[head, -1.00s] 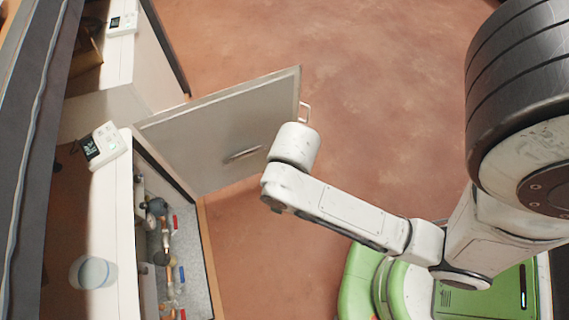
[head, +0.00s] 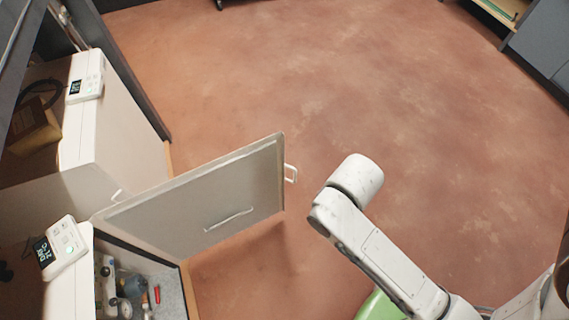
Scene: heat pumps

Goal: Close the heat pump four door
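The heat pump door (head: 195,201) stands wide open in the head view, a flat grey panel swung out to the right from the nearer white cabinet. A white handle (head: 291,173) sticks out past its far edge, and a bar (head: 228,219) runs on its near face. The nearer cabinet's open inside (head: 172,290) shows pipes and a red-handled part. My arm's white end link (head: 356,180) is to the right of the door, apart from the handle. My gripper's fingers are not visible.
A second white cabinet (head: 128,125) with a control box (head: 86,75) stands behind the door. Another control box (head: 60,247) sits on the nearer cabinet. The brown floor (head: 400,90) is clear beyond and right of the door. Dark furniture (head: 542,45) stands at the upper right.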

